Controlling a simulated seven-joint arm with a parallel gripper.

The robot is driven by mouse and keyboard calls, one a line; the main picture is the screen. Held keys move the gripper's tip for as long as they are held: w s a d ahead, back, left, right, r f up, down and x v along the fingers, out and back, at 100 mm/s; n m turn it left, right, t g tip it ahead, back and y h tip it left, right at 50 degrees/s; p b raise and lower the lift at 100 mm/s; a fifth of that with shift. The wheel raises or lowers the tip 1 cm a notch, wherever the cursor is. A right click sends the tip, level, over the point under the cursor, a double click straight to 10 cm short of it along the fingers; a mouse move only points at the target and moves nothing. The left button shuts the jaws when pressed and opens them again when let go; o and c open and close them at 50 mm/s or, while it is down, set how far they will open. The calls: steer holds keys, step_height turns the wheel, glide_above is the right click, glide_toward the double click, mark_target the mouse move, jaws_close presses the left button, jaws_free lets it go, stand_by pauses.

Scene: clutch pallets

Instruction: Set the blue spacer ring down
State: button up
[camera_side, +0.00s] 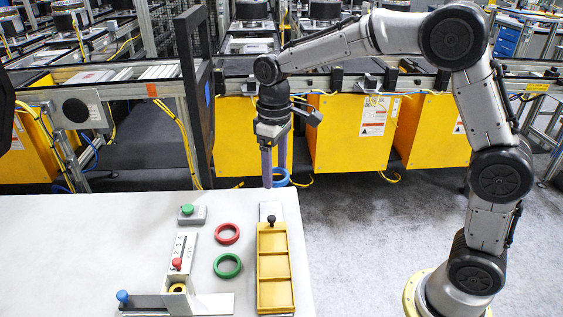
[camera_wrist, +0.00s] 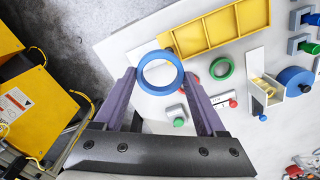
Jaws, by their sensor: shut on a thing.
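My gripper (camera_side: 275,176) is shut on the blue spacer ring (camera_side: 281,184), which hangs at its fingertips near the far right corner of the table, seemingly above it. In the wrist view the ring (camera_wrist: 160,53) sits between the two purple fingers of my gripper (camera_wrist: 160,76). Its opening faces the camera and shows pale table beneath. The exact height over the table is hard to tell.
A yellow compartment tray (camera_side: 275,309) lies at the table's right edge. A red ring (camera_side: 227,242) and a green ring (camera_side: 228,275) lie left of it. A green-button box (camera_side: 194,217) and a red-knobbed fixture (camera_side: 180,285) stand further left. The table's left part is clear.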

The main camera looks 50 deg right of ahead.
steer(key=s+a+n, duration=0.5)
steer(key=a+n, duration=0.1)
steer(key=a, duration=0.2)
steer(key=n, duration=0.8)
glide_above(276, 294)
step_height(276, 294, down, 4)
steer(key=shift+f, duration=4)
steer(key=shift+f, duration=0.3)
steer(key=shift+f, duration=0.35)
